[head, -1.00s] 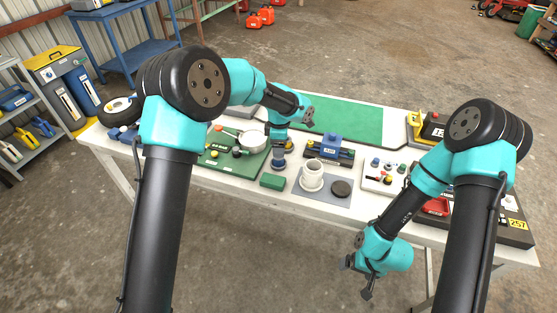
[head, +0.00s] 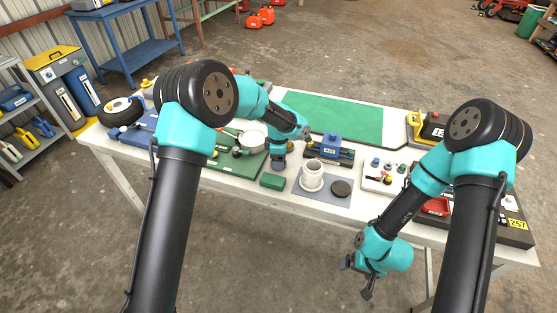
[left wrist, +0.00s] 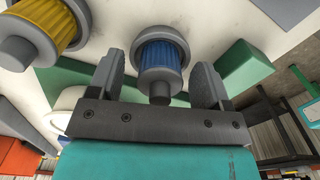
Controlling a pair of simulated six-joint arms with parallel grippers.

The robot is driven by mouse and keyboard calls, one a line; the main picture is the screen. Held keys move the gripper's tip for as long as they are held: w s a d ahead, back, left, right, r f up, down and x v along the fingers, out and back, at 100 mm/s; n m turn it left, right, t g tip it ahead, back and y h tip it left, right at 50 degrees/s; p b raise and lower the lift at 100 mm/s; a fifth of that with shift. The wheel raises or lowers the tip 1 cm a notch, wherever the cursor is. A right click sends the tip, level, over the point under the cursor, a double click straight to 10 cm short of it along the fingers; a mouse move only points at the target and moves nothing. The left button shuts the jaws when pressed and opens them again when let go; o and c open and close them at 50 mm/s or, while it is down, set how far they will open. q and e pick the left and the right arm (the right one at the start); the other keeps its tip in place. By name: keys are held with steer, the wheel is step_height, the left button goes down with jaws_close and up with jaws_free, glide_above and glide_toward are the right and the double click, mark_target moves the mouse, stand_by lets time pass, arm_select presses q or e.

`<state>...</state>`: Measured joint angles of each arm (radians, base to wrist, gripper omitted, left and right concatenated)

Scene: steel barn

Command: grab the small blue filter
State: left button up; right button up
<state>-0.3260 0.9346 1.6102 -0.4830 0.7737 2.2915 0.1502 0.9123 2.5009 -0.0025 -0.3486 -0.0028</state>
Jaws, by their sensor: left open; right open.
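The small blue filter (left wrist: 159,56) has a blue pleated body and grey ends, and shows in the left wrist view. My left gripper (left wrist: 158,72) is open, with one finger on each side of the filter; I cannot tell whether either touches it. In the head view my left gripper (head: 279,160) is low over the table behind the green block, and I cannot clearly separate the filter from it there. A yellow filter (left wrist: 42,32) stands to the left in the wrist view. My right gripper (head: 357,278) is open and empty, in front of the table's edge.
A green block (left wrist: 245,66) lies close to the right finger. A white cup (head: 313,173), a dark disc (head: 341,188) and a blue-topped device (head: 330,147) stand to the right. The green mat (head: 335,118) behind is bare.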

arm_select(q)
steer(key=shift+f, duration=0.1)
stand_by(0.4)
steer(key=c, duration=1)
steer(key=shift+r, duration=0.8)
step_height(320, 180, up, 2)
steer(key=s, duration=0.5)
steer(key=s+d+r, duration=0.1)
steer(key=s, duration=1)
steer(key=shift+d+r, duration=0.15)
steer(key=shift+r, duration=0.05)
steer(key=shift+w, duration=0.1)
